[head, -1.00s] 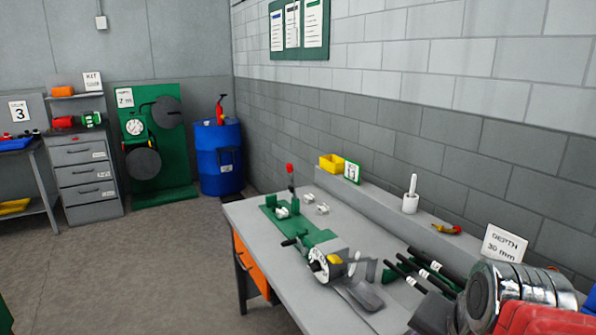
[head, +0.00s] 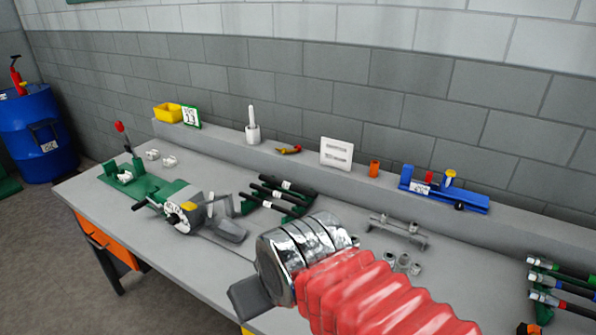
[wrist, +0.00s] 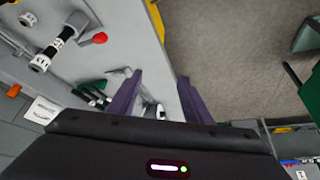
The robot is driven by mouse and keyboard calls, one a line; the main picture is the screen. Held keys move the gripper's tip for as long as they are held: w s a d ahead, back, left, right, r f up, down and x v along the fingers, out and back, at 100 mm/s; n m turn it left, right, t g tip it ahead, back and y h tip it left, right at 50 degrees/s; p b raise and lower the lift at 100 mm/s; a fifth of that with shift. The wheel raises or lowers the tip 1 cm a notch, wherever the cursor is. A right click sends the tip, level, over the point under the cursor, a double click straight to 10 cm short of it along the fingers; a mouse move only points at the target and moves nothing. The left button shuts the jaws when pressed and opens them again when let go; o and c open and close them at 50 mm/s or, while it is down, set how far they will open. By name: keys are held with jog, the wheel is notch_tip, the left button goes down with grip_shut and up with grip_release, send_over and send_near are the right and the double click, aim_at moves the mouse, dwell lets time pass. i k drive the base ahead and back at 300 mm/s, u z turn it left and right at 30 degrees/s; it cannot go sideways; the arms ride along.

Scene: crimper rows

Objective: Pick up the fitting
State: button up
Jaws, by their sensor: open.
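Several small silvery fittings (head: 403,262) stand close together on the grey bench (head: 335,262), beside a metal rack (head: 398,230), in the head view. I cannot tell which one the task means. Two small whitish pieces (head: 170,161) lie at the bench's far left end. My gripper (wrist: 160,75) is open in the wrist view, its two dark purple fingers apart. Bench top and floor show beyond the fingers, and nothing is clearly held. In the head view my own arm hides the gripper and part of the bench front.
A crimping tool (head: 190,214) and several black-handled tools (head: 280,195) occupy the bench's left and middle. A blue holder (head: 444,196) and an orange cup (head: 374,168) stand on the back ledge. Hoses (head: 560,285) lie at right. Some bench around the fittings is clear.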

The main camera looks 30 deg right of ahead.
aim_at(413, 228)
jog(key=z, duration=1.7)
